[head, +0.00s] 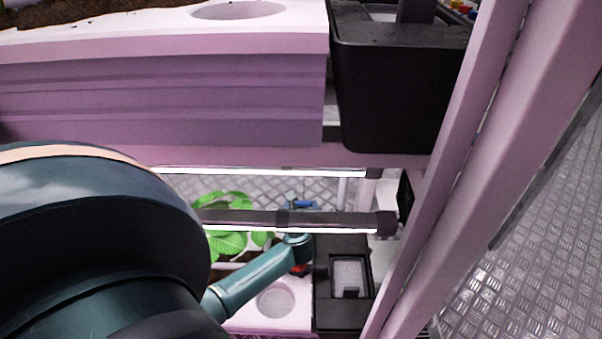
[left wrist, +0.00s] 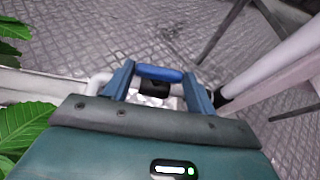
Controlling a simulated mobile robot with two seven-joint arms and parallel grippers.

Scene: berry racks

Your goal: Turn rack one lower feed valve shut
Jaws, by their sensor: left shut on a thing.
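The feed valve has a blue lever handle (left wrist: 160,73) on a black body (left wrist: 154,89), seen in the left wrist view with white pipe beside it. My left gripper (left wrist: 158,80) has its two blue fingers on either end of the handle, shut on it. In the head view my left arm reaches in under the rack's upper level, and a small bit of blue (head: 302,204) shows behind a dark bar; I cannot tell there whether it is fingers or handle. My right gripper is in neither view.
Green leaves (left wrist: 28,128) stand close on the left of the wrist view. A dark lamp bar (head: 300,219) crosses just above my arm. A black tank (head: 400,95) hangs at the upper level, and a black box (head: 326,300) sits below. Pink posts (head: 520,130) stand right; patterned metal floor lies beyond.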

